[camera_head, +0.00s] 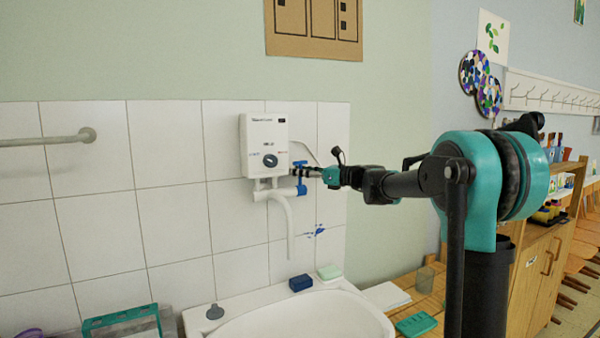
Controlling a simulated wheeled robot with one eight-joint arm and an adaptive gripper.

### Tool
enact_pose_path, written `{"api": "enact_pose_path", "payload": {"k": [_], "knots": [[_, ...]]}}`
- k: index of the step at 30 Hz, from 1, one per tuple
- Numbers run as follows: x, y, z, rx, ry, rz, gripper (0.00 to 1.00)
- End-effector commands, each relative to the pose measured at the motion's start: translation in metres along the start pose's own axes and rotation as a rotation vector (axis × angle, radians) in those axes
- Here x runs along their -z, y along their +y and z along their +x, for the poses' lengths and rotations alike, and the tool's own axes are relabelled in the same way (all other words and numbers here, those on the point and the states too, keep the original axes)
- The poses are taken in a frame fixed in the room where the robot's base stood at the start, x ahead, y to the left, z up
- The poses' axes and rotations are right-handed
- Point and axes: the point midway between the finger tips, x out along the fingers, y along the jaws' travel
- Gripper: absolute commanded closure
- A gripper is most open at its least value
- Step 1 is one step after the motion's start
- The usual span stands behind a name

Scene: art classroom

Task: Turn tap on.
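A white wall-mounted water heater (256,145) with a dark round knob (270,160) hangs on the tiled wall. A blue tap handle (301,184) sits at its lower right, on the white pipe with the spout (290,220) that points down over the white basin (300,318). My arm reaches in from the right. My gripper (310,172) is at the blue handle, its dark fingertips right beside or against it. Whether they touch it or grip it cannot be told at this size. No water shows below the spout.
A dark blue block (300,283) and a pale green bar (330,271) lie on the basin's back rim. A grey rail (45,140) is on the left wall. A wooden cabinet (540,270) stands at right.

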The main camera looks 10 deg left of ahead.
Motion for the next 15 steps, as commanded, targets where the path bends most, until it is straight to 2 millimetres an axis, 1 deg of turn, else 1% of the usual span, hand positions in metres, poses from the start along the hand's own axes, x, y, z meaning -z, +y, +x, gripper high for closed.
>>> {"api": "enact_pose_path", "payload": {"k": [3, 4, 11, 15], "knots": [[0.0000, 0.0000, -0.0002, 0.000, 0.000, 0.000, 0.68], [0.0000, 0.0000, -0.0002, 0.000, 0.000, 0.000, 0.71], [0.0000, 0.0000, -0.0004, 0.000, 0.000, 0.000, 0.99], [0.0000, 0.0000, -0.0005, 0.000, 0.000, 0.000, 1.00]]}}
